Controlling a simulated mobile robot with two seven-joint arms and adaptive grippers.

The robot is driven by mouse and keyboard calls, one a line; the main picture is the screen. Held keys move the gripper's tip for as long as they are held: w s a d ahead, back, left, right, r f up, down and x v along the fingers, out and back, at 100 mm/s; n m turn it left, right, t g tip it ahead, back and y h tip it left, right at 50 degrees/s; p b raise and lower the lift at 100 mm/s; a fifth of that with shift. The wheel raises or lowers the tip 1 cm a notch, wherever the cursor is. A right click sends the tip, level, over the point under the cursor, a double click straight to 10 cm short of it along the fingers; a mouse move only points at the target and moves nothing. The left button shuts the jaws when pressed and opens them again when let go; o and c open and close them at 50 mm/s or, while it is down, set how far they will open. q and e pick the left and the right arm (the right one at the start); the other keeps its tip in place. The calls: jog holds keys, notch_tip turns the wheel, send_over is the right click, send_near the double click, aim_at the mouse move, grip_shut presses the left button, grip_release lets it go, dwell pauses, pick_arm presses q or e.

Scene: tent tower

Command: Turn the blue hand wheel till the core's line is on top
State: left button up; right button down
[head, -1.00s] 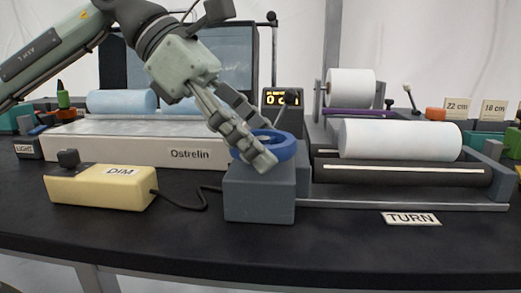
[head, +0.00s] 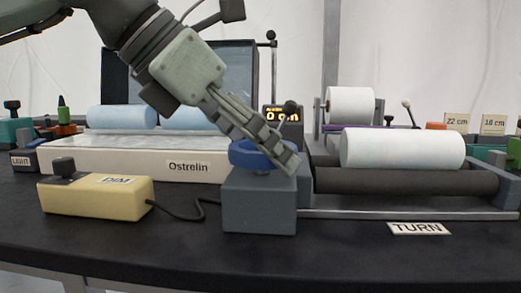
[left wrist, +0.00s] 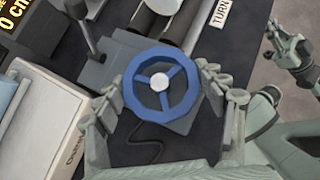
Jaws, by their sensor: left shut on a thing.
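The blue hand wheel (head: 242,154) sits on top of a grey box (head: 259,205) at the left end of the roller stand. My left gripper (head: 274,150) reaches down onto it from the upper left, shut on the wheel. In the left wrist view the wheel (left wrist: 141,88) lies between the two fingers, its three spokes and pale hub showing.
A yellow DIM box (head: 95,198) with a cable stands at the left front. The white Ostrelin light box (head: 135,160) is behind it. A lever with a black knob (head: 290,107) and a lit display stand just behind the wheel. A TURN label (head: 419,229) lies on the clear table front.

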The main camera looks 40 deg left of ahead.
dwell(0.3)
pick_arm(q)
jog(key=o, duration=1.2)
jog(key=shift+c, duration=0.2)
jog(key=v, duration=1.2)
